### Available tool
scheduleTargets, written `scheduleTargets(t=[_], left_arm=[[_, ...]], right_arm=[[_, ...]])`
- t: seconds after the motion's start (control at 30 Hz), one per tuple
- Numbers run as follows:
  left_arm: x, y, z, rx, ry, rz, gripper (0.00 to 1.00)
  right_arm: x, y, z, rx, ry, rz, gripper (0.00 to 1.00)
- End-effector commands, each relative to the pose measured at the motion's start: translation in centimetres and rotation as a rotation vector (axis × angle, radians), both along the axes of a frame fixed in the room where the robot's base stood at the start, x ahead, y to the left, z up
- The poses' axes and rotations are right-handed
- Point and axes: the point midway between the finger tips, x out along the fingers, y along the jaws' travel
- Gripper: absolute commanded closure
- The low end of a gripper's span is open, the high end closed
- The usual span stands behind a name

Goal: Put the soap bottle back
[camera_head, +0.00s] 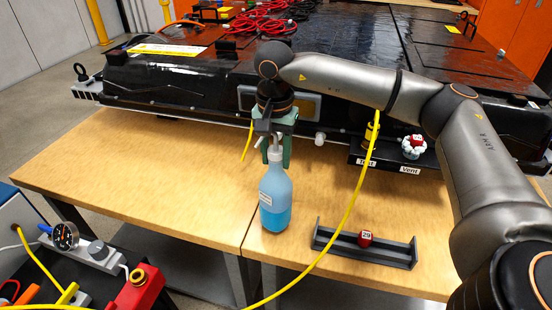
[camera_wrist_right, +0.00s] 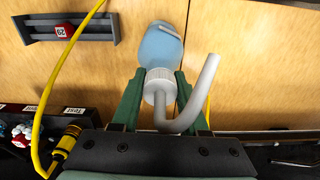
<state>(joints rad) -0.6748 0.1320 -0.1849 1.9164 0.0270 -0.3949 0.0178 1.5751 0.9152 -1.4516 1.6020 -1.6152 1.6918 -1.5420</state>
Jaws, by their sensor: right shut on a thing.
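The soap bottle (camera_head: 274,204) is clear, with blue liquid, a white label and a white pump top. It is upright near the front of the wooden table (camera_head: 160,180). My right gripper (camera_head: 277,160) comes from above with its green fingers shut on the bottle's neck. My left gripper is not in view.
A dark grey tray (camera_head: 335,246) holds a red block (camera_head: 365,238) marked 29. A black holder (camera_head: 380,162) labelled Test and Vent stands at the pack's edge. A yellow cable (camera_head: 352,205) crosses the table right of the bottle. The black battery pack (camera_head: 170,85) fills the back. The table's left is clear.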

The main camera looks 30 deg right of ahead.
Motion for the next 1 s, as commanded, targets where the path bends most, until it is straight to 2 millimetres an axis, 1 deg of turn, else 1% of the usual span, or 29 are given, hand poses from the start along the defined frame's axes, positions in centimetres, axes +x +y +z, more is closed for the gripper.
scheduleTargets(t=[0.13, 0.43, 0.53, 0.57, 0.8, 0.83, 1.0], left_arm=[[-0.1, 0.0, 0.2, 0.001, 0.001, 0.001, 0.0], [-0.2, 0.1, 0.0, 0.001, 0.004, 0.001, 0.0], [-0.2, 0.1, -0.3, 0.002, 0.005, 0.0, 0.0], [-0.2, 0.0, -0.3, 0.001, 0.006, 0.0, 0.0], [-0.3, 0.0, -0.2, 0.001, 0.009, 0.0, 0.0], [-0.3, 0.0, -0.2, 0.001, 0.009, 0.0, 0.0], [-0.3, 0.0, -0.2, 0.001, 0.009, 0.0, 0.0]], right_arm=[[0.0, 0.0, -1.1, 0.001, -0.004, -0.002, 1.0], [0.0, 0.0, -1.4, 0.002, -0.005, -0.002, 1.0], [0.0, 0.0, -1.7, 0.001, -0.004, -0.002, 1.0], [0.0, 0.0, -1.8, 0.0, -0.002, -0.002, 0.55], [0.0, 0.0, -1.7, 0.0, -0.002, -0.002, 0.28], [0.0, 0.0, -1.7, 0.0, -0.002, -0.002, 0.26], [0.0, 0.0, -1.7, 0.0, -0.002, -0.002, 0.26]])
